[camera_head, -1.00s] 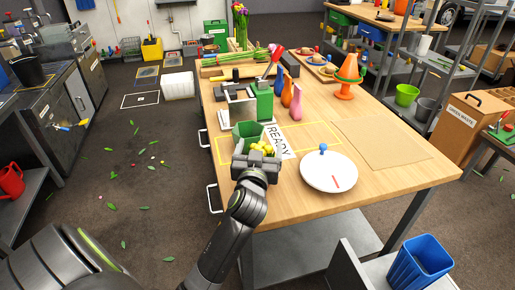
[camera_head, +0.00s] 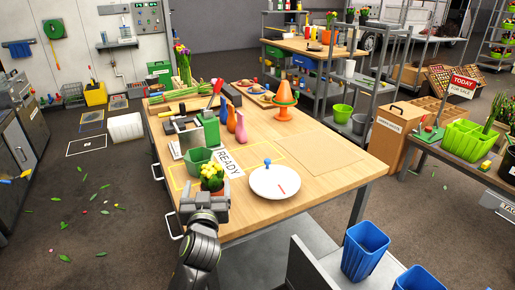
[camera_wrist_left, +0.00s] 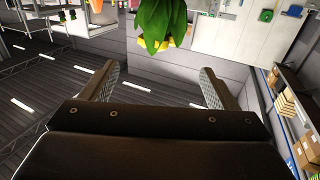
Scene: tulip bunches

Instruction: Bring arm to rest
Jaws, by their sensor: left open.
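My left gripper (camera_head: 205,196) is at the near left edge of the wooden table. In the left wrist view its two fingers (camera_wrist_left: 158,85) are wide apart with nothing between them. A yellow tulip bunch with green leaves (camera_head: 212,174) is just beyond the fingers, apart from them in the wrist view (camera_wrist_left: 160,28). Its lower part is partly hidden by the gripper in the head view. A green container (camera_head: 197,158) stands just behind it, next to the READY label (camera_head: 231,163). My right gripper is not in view.
A white round plate (camera_head: 275,186) with a blue knob lies to the right. Pink and orange vases (camera_head: 240,128), a green box (camera_head: 211,131) and an orange cone (camera_head: 283,103) stand farther back. A brown mat (camera_head: 318,150) lies bare. Blue bins (camera_head: 364,250) stand below, front right.

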